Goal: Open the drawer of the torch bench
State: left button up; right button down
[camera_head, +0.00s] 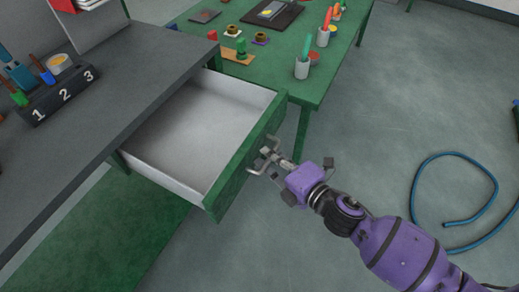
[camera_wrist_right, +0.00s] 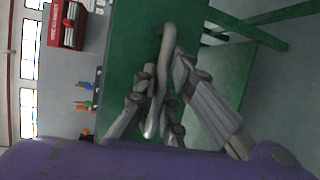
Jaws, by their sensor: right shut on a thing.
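The torch bench (camera_head: 115,80) has a dark grey top and stands at the left of the head view. Its drawer (camera_head: 185,125) is pulled out, with a green front (camera_head: 245,155) and a pale, empty inside. My right gripper (camera_head: 268,158) is shut on the metal drawer handle (camera_head: 256,170). In the right wrist view, the fingers (camera_wrist_right: 163,95) close around the bent handle bar (camera_wrist_right: 166,50) in front of the green drawer front (camera_wrist_right: 135,45). My left gripper is not in view.
A black rack (camera_head: 55,100) numbered 1, 2 and 3 holds tools on the bench. A green table (camera_head: 290,55) with small parts and cups stands behind the drawer. A blue hose (camera_head: 415,190) lies on the floor at the right. The grey floor between is clear.

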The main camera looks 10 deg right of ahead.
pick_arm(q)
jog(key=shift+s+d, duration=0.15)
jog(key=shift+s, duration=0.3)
pick_arm(e)
jog(key=shift+s+d, duration=0.4)
jog(key=shift+d, duration=0.2)
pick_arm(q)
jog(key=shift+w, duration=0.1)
pick_arm(e)
jog(key=c, duration=2)
grip_release()
jog(key=shift+o, duration=0.9)
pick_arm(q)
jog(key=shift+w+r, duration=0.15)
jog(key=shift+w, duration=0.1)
pick_arm(e)
jog(key=v, duration=1.2)
